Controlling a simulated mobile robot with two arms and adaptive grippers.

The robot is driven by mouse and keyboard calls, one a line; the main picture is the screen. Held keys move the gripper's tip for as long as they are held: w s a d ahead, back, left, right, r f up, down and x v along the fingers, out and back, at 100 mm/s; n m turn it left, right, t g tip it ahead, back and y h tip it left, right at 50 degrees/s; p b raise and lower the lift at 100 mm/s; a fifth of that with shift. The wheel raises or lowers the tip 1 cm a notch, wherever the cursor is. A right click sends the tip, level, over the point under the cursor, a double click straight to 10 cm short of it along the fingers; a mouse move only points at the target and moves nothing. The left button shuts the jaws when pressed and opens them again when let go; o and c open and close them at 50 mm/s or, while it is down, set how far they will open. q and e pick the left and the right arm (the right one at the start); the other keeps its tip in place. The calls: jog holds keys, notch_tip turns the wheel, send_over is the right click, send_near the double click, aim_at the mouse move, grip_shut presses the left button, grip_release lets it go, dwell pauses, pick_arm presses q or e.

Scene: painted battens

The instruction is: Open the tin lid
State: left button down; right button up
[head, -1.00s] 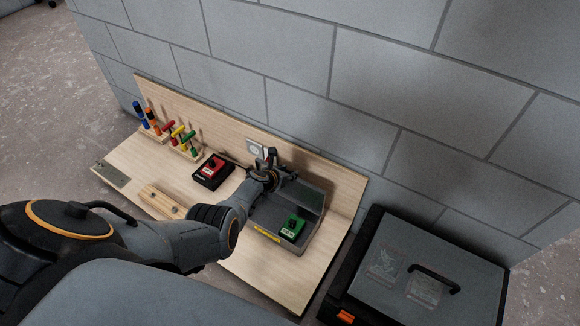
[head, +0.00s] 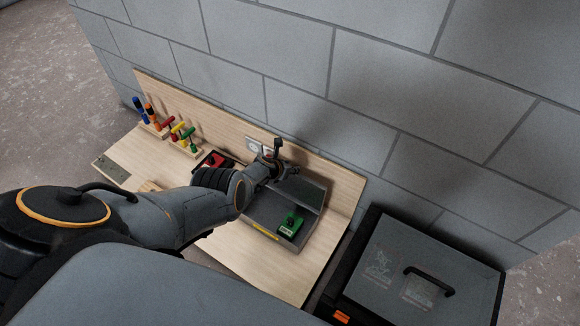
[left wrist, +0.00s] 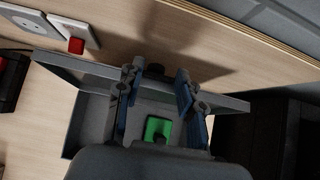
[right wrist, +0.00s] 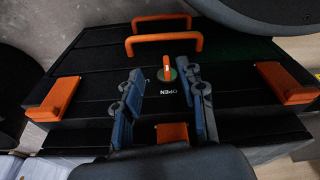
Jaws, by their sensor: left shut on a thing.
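The grey tin (head: 262,222) stands on the right part of the wooden bench, with a yellow label on its front edge. Its lid (head: 307,193) stands raised and tilted at the back; the lid also shows in the left wrist view (left wrist: 82,70). My left gripper (head: 277,160) is at the lid's upper edge. In the left wrist view its fingers (left wrist: 157,78) are shut on the lid, at a dark knob partly hidden between them. A green device (head: 291,225) lies inside the tin. My right gripper (right wrist: 165,95) is open and empty, over a black case with orange handles.
A red device (head: 213,160) lies left of the tin, partly behind my arm. Coloured-handled tools (head: 180,133) stand in racks at the back left. A socket (head: 253,144) is on the backboard. A dark case (head: 420,270) stands right of the bench. The bench front is clear.

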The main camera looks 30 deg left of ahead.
pick_arm(q)
jog(key=shift+w+a+r, duration=0.25)
jog(key=shift+w+r, duration=0.05)
jog(key=shift+r, duration=0.05)
jog(key=c, duration=0.9)
grip_release()
jog(key=shift+s+r, duration=0.1)
jog(key=shift+o, duration=0.3)
jog(key=shift+s+d+f, duration=0.15)
jog(key=shift+f, duration=0.05)
jog(key=shift+s+d, duration=0.1)
